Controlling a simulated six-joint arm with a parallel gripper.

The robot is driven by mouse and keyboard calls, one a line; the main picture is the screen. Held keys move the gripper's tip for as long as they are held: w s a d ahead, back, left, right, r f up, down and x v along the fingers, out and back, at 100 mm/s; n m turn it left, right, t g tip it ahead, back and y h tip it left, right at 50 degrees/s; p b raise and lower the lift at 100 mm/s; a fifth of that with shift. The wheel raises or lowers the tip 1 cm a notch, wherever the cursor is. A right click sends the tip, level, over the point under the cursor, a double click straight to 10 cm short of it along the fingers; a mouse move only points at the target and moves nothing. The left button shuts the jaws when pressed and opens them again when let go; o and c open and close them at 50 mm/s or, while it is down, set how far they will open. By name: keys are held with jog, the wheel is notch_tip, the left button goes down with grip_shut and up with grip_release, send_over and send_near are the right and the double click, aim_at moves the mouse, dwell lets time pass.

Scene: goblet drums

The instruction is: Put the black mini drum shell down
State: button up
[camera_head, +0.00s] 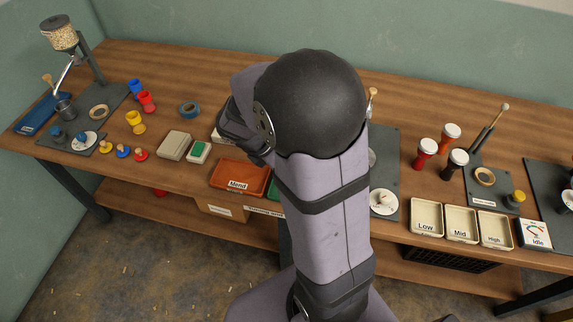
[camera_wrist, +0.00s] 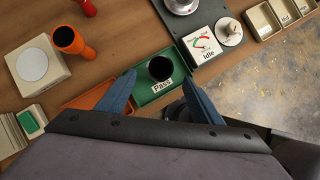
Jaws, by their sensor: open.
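The black mini drum shell (camera_wrist: 160,67) stands in the green tray labelled Pass (camera_wrist: 148,96), its dark round opening facing up in the wrist view. My gripper (camera_wrist: 159,80) is open, its two blue fingers spread to the left and right of the shell, with gaps visible on both sides. In the head view my arm hides the shell and the fingertips. Only a small piece of the green tray (camera_head: 274,190) shows there beside my arm.
The orange Mend tray (camera_head: 238,178) adjoins the green tray on the left. A meter marked Idle (camera_wrist: 203,46) stands just right of it. An orange drum (camera_wrist: 68,40) sits by a pale box (camera_wrist: 36,65). Low, Mid and High trays (camera_head: 460,224) line the front edge at right.

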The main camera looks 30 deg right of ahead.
jog(key=s+a+m+y, duration=0.3)
jog(key=s+a+m, duration=0.2)
jog(key=m, duration=0.4)
jog(key=s+a+f+m+y, duration=0.1)
jog(key=s+a+m+y, duration=0.2)
jog(key=s+a+m, duration=0.3)
jog(key=shift+a+f+m+g, duration=0.35)
jog(key=shift+a+m, duration=0.6)
jog(key=shift+m, duration=1.35)
jog(key=shift+r, duration=0.1)
